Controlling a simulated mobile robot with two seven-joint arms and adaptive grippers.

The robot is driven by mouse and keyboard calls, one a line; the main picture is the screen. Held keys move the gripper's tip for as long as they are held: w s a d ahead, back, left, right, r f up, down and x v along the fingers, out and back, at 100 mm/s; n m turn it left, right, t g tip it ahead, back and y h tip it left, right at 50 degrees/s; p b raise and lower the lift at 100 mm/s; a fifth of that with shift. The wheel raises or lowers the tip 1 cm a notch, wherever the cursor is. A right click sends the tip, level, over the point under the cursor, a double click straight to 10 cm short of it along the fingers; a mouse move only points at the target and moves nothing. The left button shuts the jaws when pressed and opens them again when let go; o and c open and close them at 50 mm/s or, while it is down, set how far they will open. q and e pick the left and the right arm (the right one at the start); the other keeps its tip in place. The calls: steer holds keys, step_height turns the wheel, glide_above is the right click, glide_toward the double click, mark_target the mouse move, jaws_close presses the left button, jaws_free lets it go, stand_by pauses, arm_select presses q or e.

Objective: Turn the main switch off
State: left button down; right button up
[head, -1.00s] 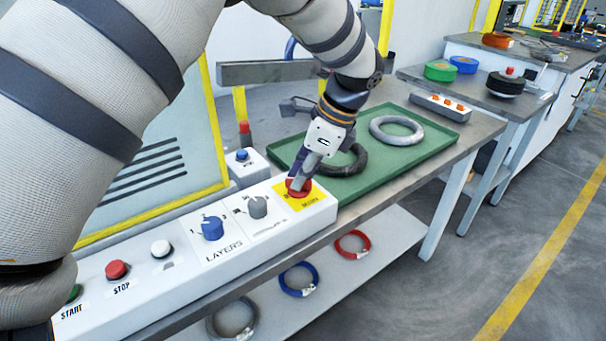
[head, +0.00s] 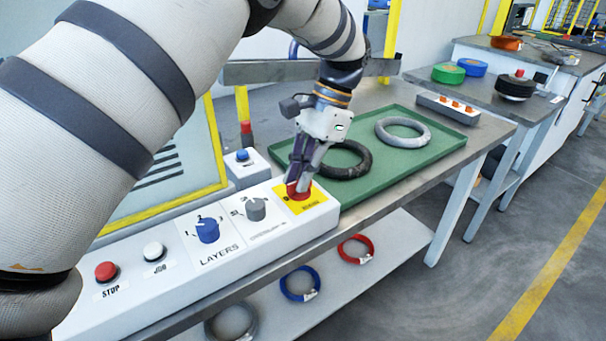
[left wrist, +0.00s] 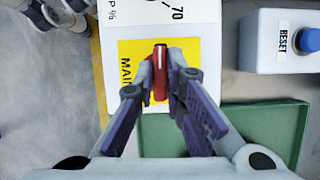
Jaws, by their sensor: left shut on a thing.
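The main switch is a red knob (left wrist: 160,72) on a yellow plate (head: 315,203) at the right end of the white control panel (head: 130,285). My left gripper (head: 298,188) reaches down onto the knob from above. In the left wrist view its two fingers (left wrist: 160,85) are shut on the knob, one on each side. The knob's handle lies along the picture's vertical there. The plate's lettering is partly hidden by the fingers. My right gripper is in neither view.
The panel also bears a grey selector (head: 256,208), a blue layers selector (head: 207,230), a white JOG button (head: 154,251) and a red STOP button (head: 106,271). A blue RESET button box (head: 243,166) stands behind. A green tray (head: 440,138) holding coils lies just beyond the switch.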

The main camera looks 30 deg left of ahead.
arm_select(q)
steer(key=shift+n, duration=0.3)
stand_by(0.4)
steer(key=c, duration=1.7)
jaws_free()
steer(key=shift+o, duration=0.2)
steer(key=v, duration=0.7)
steer(key=shift+w+r, duration=0.15)
steer(key=shift+r, duration=0.05)
